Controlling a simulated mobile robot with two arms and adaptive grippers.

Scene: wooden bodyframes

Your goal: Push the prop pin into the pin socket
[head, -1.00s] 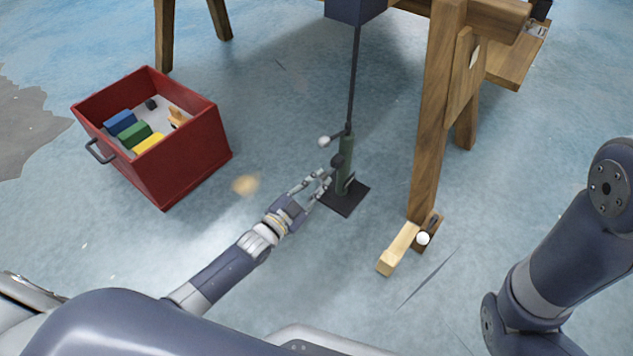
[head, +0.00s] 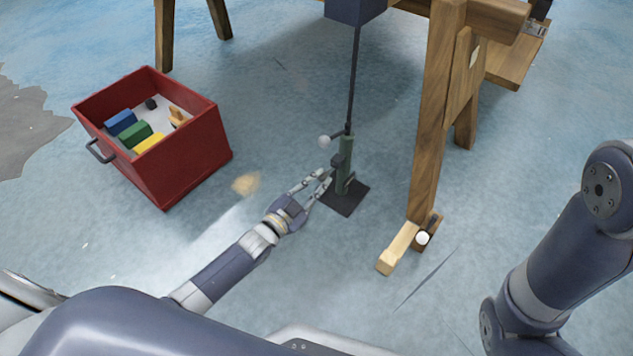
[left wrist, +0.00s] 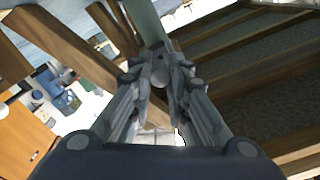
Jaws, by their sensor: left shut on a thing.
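A green prop post (head: 346,152) stands upright on a dark base plate (head: 353,200), with a thin dark rod (head: 354,75) rising from it. A dark block-like part (head: 338,161) juts from the post's left side, just above my left gripper (head: 325,178). I cannot tell whether it is the pin or its socket. In the left wrist view, my left gripper (left wrist: 160,75) is shut on a small grey rounded piece, apparently the prop pin (left wrist: 159,77), right at the post (left wrist: 146,22). The fingers hide most of it and the socket. My right gripper is out of view.
A wooden trestle leg (head: 432,130) with a light wooden foot (head: 397,249) stands to the right. A red open box (head: 190,165) with coloured blocks stands left. Floor between box and post is mostly clear.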

